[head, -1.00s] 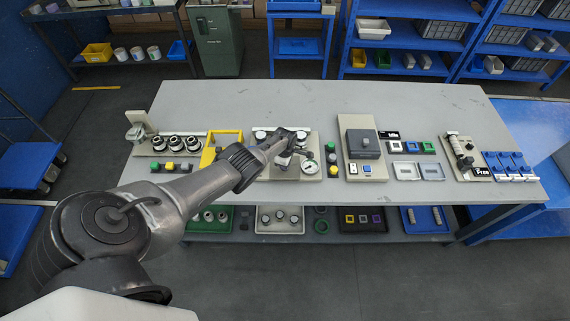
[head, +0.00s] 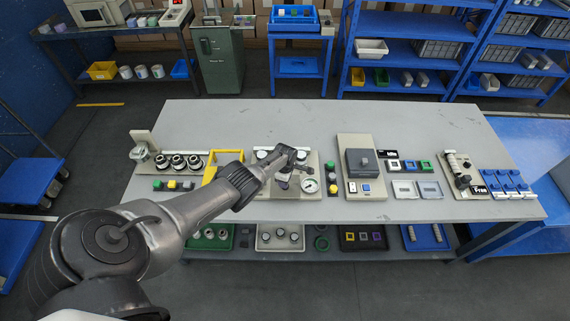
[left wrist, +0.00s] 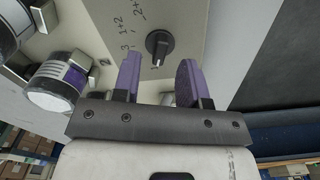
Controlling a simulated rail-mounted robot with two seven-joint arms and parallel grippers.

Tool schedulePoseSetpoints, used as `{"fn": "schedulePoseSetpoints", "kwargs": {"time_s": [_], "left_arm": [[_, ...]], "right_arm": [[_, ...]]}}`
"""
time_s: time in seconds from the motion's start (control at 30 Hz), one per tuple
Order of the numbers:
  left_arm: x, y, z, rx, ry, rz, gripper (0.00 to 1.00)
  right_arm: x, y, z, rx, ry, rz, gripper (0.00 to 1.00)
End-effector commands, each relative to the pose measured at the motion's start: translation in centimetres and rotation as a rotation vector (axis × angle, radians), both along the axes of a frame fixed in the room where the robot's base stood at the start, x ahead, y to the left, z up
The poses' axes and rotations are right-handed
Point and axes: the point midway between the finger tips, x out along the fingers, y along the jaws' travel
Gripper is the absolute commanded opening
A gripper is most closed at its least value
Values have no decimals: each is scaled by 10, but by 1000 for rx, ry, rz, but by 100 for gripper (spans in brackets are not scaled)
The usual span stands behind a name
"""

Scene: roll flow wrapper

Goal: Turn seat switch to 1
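The seat switch is a small black rotary knob (left wrist: 158,45) on a beige panel (left wrist: 210,25) in the left wrist view. Handwritten-looking marks, "1+2" and "3" among them, are printed around it. A pale pointer mark shows on the knob's lower part, but what it points at is unclear. My left gripper (left wrist: 160,75) is open, with its two purple-padded fingers apart and the knob just beyond their tips, between them in the picture. In the head view the left gripper (head: 286,160) covers part of the beige panel with a gauge (head: 309,186). My right gripper is not in view.
White-and-purple round fittings (left wrist: 58,85) stand close to the left finger. On the table, a yellow bracket (head: 222,160) is left of the panel, and a grey box on a beige plate (head: 361,161) is right of it. The table's back strip (head: 240,115) is clear.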

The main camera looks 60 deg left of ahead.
Motion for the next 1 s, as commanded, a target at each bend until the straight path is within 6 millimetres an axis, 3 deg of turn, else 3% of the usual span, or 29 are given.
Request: {"fn": "schedulePoseSetpoints", "kwargs": {"time_s": [0.03, 0.1, 0.5, 0.73, 1.0], "left_arm": [[0, 0, 17, 1, -2, 0, 39], [0, 0, 28, 1, -1, 0, 39], [0, 0, 89, 1, 0, 0, 39], [0, 0, 108, 1, -1, 0, 39], [0, 0, 113, 1, 1, 0, 39]], "right_arm": [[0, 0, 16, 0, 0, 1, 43], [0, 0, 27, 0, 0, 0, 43], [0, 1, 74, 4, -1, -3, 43], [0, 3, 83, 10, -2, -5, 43], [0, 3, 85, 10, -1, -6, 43]]}}
